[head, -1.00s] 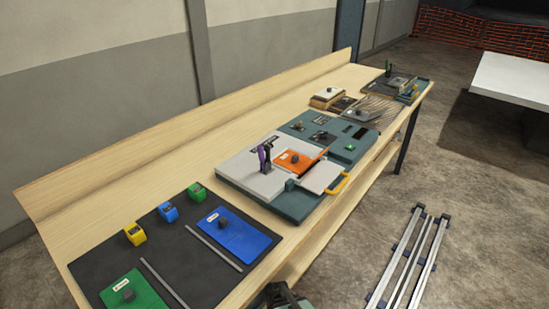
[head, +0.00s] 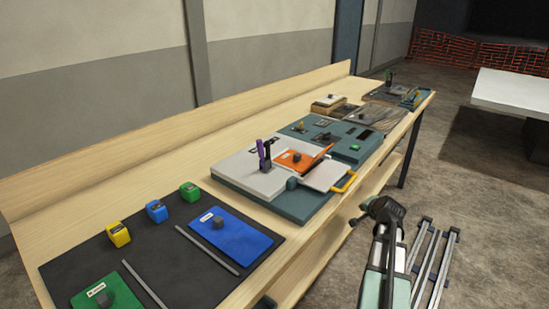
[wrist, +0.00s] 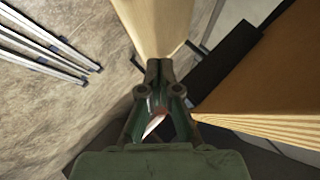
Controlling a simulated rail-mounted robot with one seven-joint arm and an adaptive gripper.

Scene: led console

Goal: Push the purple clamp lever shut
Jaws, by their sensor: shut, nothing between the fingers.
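The purple clamp lever (head: 261,153) stands upright on the grey panel (head: 235,176) of the teal console (head: 290,209), beside a dark upright part (head: 267,155). My arm reaches up from the bottom right of the head view, in front of the bench and well apart from the lever. In the wrist view my gripper (wrist: 159,66) is shut, its fingertips together with nothing held. It points down past the bench edge. The lever is not in the wrist view.
An orange plate (head: 303,160) and a yellow handle (head: 345,182) lie right of the lever. A black mat (head: 150,250) with coloured blocks and plates is at the near left. Metal rails (head: 437,270) lie on the floor. The space above the bench is clear.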

